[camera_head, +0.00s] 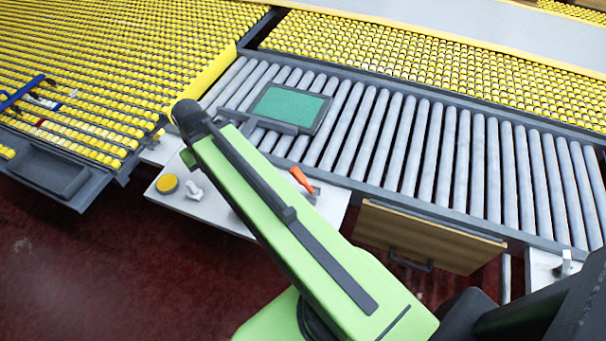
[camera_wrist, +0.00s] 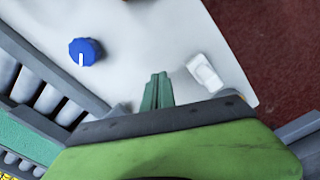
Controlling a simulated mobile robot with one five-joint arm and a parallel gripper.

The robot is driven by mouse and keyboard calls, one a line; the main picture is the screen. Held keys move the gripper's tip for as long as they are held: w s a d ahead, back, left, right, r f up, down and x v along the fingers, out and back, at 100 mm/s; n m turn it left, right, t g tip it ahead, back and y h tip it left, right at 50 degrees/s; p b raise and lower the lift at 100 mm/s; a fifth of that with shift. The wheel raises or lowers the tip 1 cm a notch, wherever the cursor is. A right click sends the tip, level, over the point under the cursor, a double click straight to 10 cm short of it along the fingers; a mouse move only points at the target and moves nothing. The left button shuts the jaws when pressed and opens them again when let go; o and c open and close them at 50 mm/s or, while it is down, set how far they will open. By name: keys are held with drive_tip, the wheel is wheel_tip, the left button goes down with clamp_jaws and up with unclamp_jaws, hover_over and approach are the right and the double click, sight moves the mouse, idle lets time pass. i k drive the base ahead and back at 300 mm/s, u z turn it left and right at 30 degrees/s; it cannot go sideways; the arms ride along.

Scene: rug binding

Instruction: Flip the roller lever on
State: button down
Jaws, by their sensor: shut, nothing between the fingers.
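An orange lever (camera_head: 302,180) stands tilted on the white panel (camera_head: 325,203) beside the grey rollers in the head view. I cannot tell for sure that it is the roller lever. A small white switch-like part (camera_head: 193,191) sits further left on the panel. My gripper (camera_wrist: 158,78) is shut and empty over the panel in the wrist view. A white switch (camera_wrist: 204,73) lies just right of its fingertips, apart from them in the picture. The orange lever is not visible in the wrist view. In the head view my arm hides the gripper and part of the panel.
A blue knob (camera_wrist: 86,52) is left of my fingers. A yellow button (camera_head: 167,184) sits at the panel's left. A dark tray with a green surface (camera_head: 290,104) lies on the rollers (camera_head: 425,145). A wooden drawer front (camera_head: 420,238) is right of the panel.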

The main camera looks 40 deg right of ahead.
sight(298, 175)
drive_tip(key=z, duration=2.15)
drive_tip(key=k, duration=1.35)
drive_tip(key=u, duration=2.35)
drive_tip(key=i, duration=1)
drive_tip(key=u, duration=0.05)
